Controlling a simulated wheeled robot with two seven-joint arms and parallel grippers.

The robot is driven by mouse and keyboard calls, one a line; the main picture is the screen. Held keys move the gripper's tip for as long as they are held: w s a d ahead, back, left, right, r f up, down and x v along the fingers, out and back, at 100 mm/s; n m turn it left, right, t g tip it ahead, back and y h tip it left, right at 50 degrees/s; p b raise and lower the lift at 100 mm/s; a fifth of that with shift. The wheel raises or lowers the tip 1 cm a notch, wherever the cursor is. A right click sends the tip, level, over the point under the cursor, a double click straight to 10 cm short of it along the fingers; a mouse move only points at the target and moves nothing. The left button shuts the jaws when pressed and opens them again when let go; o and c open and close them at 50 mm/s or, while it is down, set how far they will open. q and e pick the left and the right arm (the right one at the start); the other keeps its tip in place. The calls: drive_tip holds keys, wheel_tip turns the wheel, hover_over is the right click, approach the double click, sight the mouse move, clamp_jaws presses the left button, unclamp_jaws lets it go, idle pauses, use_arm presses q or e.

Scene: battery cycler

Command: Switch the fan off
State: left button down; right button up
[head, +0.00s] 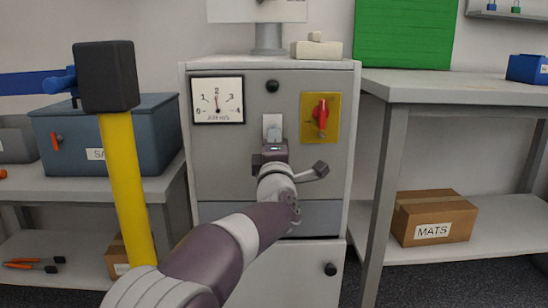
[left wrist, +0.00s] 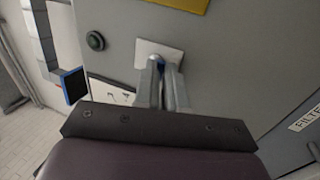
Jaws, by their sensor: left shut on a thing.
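The grey cabinet (head: 345,150) stands ahead with a white switch plate (head: 272,120) on its front. My left gripper (head: 273,139) is at this plate, shut on the small switch lever, which is mostly hidden between the fingers. In the left wrist view the two fingers (left wrist: 167,88) reach the white plate (left wrist: 150,52). I cannot tell which way the lever is tipped. My right gripper is not in view.
A red handle on a yellow plate (head: 334,118) is right of the switch. A dark round knob (head: 272,87) sits above it. A yellow post with a black head (head: 122,175) stands at left front. Benches flank the cabinet; the right one has a MATS box (head: 432,216) below.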

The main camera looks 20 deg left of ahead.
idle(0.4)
use_arm(q)
drive_tip(key=c, duration=1.2)
unclamp_jaws()
drive_tip(key=p+v, duration=0.4)
drive_tip(key=v, duration=0.8)
drive_tip(key=shift+s+d+f, duration=0.1)
drive_tip(key=shift+s+f, duration=0.1)
drive_tip(key=shift+s, duration=0.05)
